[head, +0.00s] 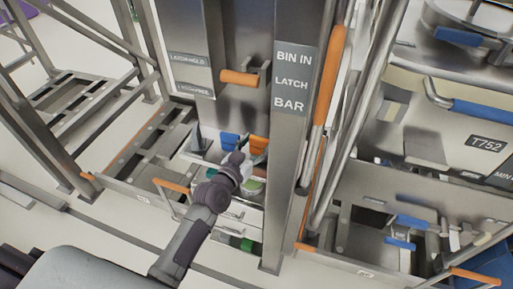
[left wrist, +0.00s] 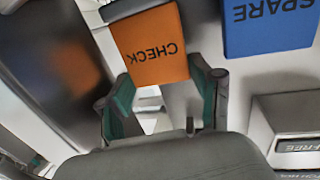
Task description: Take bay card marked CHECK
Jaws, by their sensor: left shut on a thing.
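The orange bay card marked CHECK (left wrist: 150,42) is upside down in the left wrist view, and its lower edge lies between my left fingertips (left wrist: 160,74). My left gripper is shut on it. In the head view my left gripper (head: 246,162) reaches down to a low shelf by the post, and the orange card (head: 259,144) shows just beyond it, partly hidden. The blue card marked SPARE (left wrist: 272,22) is beside the CHECK card, apart from the gripper; it also shows in the head view (head: 229,140). My right gripper is not in view.
A steel post with a BIN IN LATCH BAR label (head: 292,82) stands just right of my left arm. An orange handle (head: 240,77) juts out above the cards. A bin labelled T752 (head: 487,143) is at the right. Steel steps (head: 95,100) stand at the left.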

